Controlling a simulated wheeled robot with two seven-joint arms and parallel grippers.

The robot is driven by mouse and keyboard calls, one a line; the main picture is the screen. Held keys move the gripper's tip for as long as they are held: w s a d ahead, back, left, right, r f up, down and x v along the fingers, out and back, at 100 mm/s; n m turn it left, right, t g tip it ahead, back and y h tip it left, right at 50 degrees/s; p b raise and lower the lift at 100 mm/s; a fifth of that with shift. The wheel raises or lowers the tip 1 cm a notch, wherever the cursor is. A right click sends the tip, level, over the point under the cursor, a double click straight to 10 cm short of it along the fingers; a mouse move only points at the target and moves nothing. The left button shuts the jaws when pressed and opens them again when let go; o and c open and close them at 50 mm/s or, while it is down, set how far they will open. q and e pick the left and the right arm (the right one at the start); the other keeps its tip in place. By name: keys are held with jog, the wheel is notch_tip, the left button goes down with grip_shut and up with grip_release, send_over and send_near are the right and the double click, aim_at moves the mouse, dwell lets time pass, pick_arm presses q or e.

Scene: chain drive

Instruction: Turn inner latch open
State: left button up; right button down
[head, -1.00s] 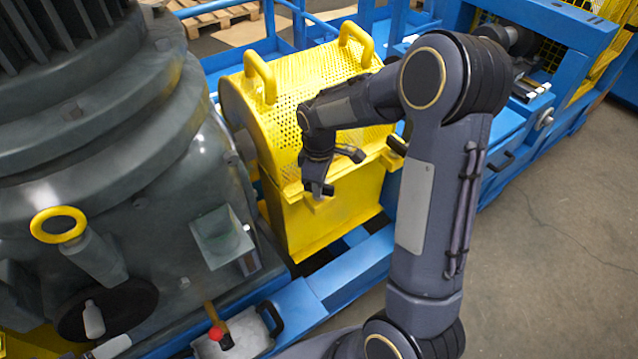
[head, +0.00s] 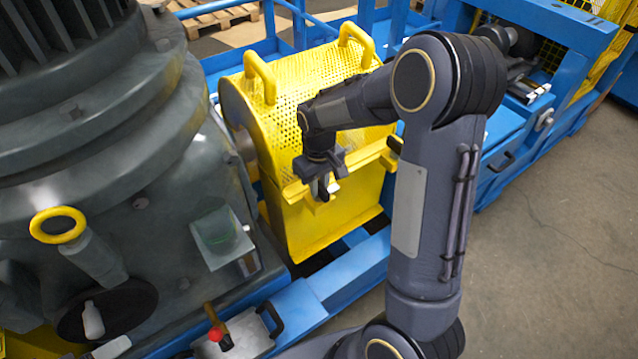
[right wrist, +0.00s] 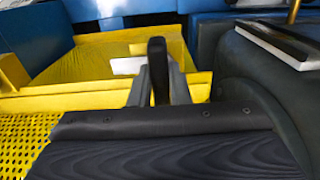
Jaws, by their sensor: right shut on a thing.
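The yellow perforated guard (head: 300,105) has a latch at each end of its front edge. My right gripper (head: 323,190) is at the inner latch, on the end nearer the big grey machine, and hides most of it in the head view. In the right wrist view, the black handle of the inner latch (right wrist: 158,72) stands between the two grey fingers of my right gripper (right wrist: 160,88), which are shut on it. A small pale piece shows beside it. The outer latch (head: 395,145) shows as a black handle partly behind my arm. My left gripper is not in view.
The big grey machine (head: 90,150) stands close on the left. A blue frame rail (head: 350,275) runs below the guard. Two yellow handles (head: 262,78) rise from the guard's top. A red-knobbed lever (head: 215,334) is at the bottom. Open floor lies to the right.

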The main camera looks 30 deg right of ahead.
aim_at(320, 185)
dwell(0.5)
jog(key=c, duration=1.4)
grip_release()
jog(key=shift+o, duration=0.2)
notch_tip(320, 185, up, 8)
jog(key=shift+f, duration=0.25)
jog(key=shift+r, duration=0.15)
jog(key=shift+s+r, duration=0.15)
jog(key=shift+r, duration=0.05)
jog(key=s+a+r+m+t+y+p, duration=0.1)
jog(key=s+a+r+t+y, duration=0.1)
jog(key=s, duration=0.8)
jog(key=s+a+r+m+t+y+p, duration=0.1)
jog(key=s+a+r+t, duration=0.2)
jog(key=s, duration=0.8)
notch_tip(320, 185, up, 2)
jog(key=shift+s+a+r+m+t+y+p, duration=0.15)
jog(key=shift+s+a+m+t+y+p, duration=0.2)
jog(key=shift+a, duration=0.85)
